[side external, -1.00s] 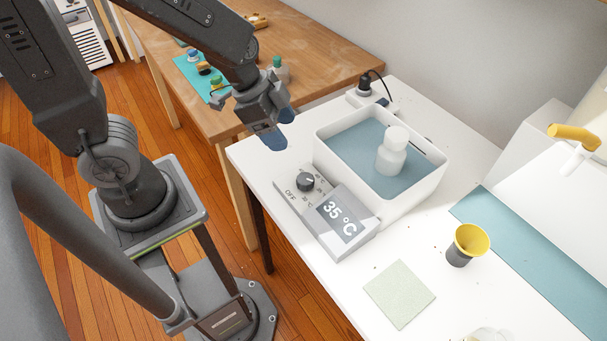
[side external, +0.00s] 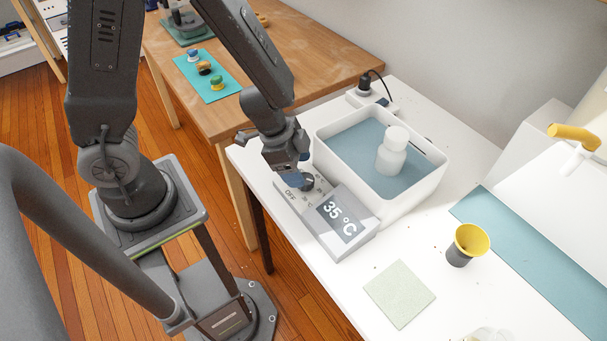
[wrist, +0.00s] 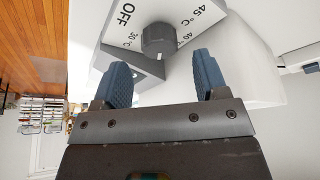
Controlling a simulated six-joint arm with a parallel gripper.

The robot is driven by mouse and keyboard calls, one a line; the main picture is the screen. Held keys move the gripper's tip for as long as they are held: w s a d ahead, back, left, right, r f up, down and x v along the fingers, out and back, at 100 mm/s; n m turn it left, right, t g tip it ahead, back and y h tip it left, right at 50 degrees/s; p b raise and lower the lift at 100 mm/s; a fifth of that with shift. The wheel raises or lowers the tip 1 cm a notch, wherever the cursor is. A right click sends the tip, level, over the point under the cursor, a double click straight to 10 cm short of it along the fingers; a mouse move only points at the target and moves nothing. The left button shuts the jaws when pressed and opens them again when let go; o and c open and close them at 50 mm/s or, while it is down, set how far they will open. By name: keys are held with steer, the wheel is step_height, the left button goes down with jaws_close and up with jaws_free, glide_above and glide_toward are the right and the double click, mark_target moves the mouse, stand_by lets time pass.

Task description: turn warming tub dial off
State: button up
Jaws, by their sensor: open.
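The warming tub (side external: 418,184) is a white basin of bluish water on the white table. Its grey control panel (side external: 340,249) in front has a display reading 35 °C. The dark dial (side external: 308,182) is on the panel's left part, partly hidden by my gripper (side external: 294,182) in the side view. In the wrist view the dial (wrist: 159,40) lies ahead of and between the two blue fingertips of my gripper (wrist: 163,75), which is open and appears empty. OFF, 30 °C, 40 °C and 45 °C marks show around it.
A white bottle (side external: 392,150) stands in the tub. A yellow-and-grey cup (side external: 468,244) and a pale green square (side external: 399,293) are to the right and front. A power strip (side external: 369,98) is behind the tub. The wooden table (side external: 325,72) stands at the back left.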

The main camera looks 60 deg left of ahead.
mark_target(304, 175)
steer(key=shift+x, duration=1.75)
steer(key=shift+c, duration=0.5)
steer(key=c, duration=0.8)
steer(key=shift+c, duration=0.2)
steer(key=shift+m, duration=0.4)
steer(key=m+g, duration=0.1)
steer(key=m, duration=0.2)
steer(key=shift+a+m+h, duration=0.1)
steer(key=shift+m+h, duration=0.2)
steer(key=shift+h, duration=0.1)
steer(key=m+g, duration=0.2)
steer(key=m, duration=0.2)
steer(key=shift+w, duration=0.1)
steer(key=shift+m, duration=0.3)
